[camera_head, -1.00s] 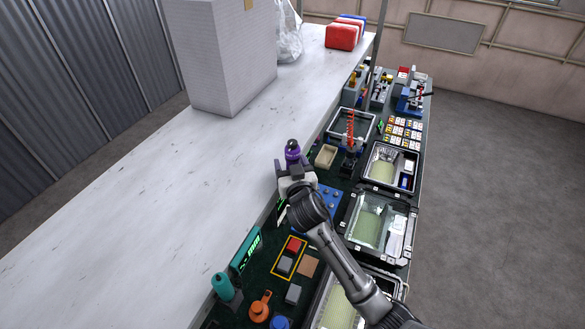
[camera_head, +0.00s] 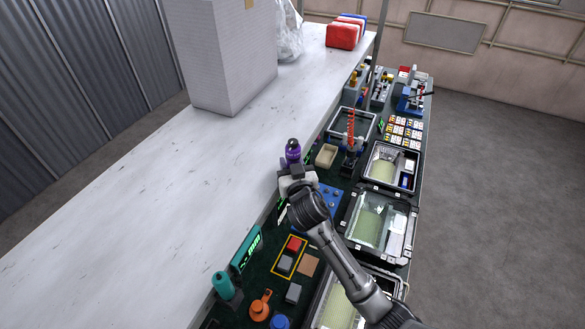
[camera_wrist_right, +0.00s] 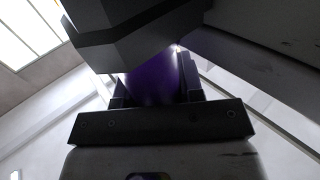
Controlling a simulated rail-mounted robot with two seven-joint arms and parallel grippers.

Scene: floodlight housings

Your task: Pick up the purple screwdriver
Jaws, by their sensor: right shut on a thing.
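The purple screwdriver (camera_head: 292,150) stands at the end of my right gripper (camera_head: 293,170) in the head view, near the edge of the white shelf. Its purple body shows above the fingers, with a dark top; its lower part is hidden by the gripper. In the right wrist view a purple surface (camera_wrist_right: 160,82) fills the space between the dark fingers of my right gripper (camera_wrist_right: 155,92), which is shut on it. My left gripper is in neither view.
The white shelf (camera_head: 130,190) runs along the left, bearing a tall grey-white block (camera_head: 225,60). Right of it, the lower bench holds a tan bin (camera_head: 326,156), several floodlight housings (camera_head: 378,225), a teal tool (camera_head: 222,286) and an orange piece (camera_head: 260,306).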

